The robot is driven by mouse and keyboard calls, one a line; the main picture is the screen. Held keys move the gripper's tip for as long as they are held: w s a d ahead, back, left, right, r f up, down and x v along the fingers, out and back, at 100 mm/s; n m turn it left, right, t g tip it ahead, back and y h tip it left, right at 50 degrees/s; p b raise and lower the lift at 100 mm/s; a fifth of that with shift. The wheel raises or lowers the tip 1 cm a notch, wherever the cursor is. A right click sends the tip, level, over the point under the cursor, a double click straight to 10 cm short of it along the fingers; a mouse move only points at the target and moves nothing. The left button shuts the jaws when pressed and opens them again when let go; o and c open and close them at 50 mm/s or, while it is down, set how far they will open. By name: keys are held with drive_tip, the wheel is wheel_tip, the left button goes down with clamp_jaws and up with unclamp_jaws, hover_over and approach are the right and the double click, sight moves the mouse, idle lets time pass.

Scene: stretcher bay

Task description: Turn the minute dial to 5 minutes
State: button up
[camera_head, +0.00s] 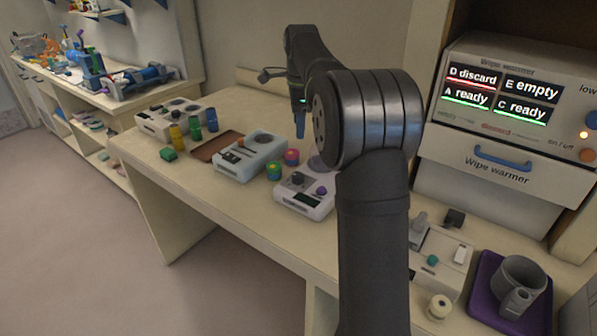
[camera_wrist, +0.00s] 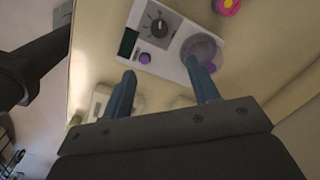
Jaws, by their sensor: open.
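A white device (camera_head: 305,200) stands on the bench below my gripper. It also shows in the wrist view (camera_wrist: 174,66). I take this as the minute dial, which also shows in the head view (camera_head: 297,179).
A pale blue device (camera_head: 250,157) and small coloured pots (camera_head: 283,163) stand to the left of the white device. A wipe warmer (camera_head: 500,110) with a lit panel stands at the right. A purple tray (camera_head: 490,300) with a grey cup lies at front right.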

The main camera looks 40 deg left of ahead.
drive_tip(key=m, duration=0.1)
approach(298, 175)
drive_tip(key=f, duration=0.8)
drive_tip(key=shift+w+a+f, duration=0.2)
drive_tip(key=shift+a+f, duration=0.15)
drive_tip(key=shift+a, duration=0.05)
drive_tip(key=shift+c, duration=0.4)
drive_tip(key=c, duration=0.9)
